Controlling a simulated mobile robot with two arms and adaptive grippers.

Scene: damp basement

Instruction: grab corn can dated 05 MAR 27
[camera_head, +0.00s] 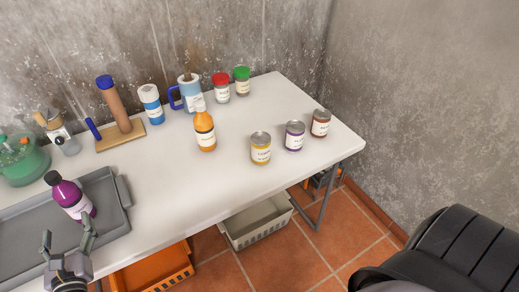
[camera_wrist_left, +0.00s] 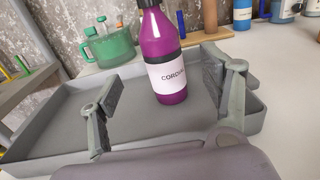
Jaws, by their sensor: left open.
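A can with a yellow label (camera_head: 261,150) stands upright on the white table, right of the middle. Its label looks like it reads corn, but I cannot read any date. A can with a purple label (camera_head: 294,137) and a can with a brown label (camera_head: 320,124) stand to its right. My left gripper (camera_head: 67,236) is open and empty at the lower left, by the front of the grey tray, far from the cans. In the left wrist view its spread fingers (camera_wrist_left: 168,100) show in front of a purple cordial bottle (camera_wrist_left: 168,85), not touching it. My right gripper is not in view.
The grey tray (camera_head: 20,228) holds the purple bottle. An orange bottle (camera_head: 204,130) stands left of the cans. Bare tabletop (camera_head: 180,190) lies between tray and cans. Crates sit below.

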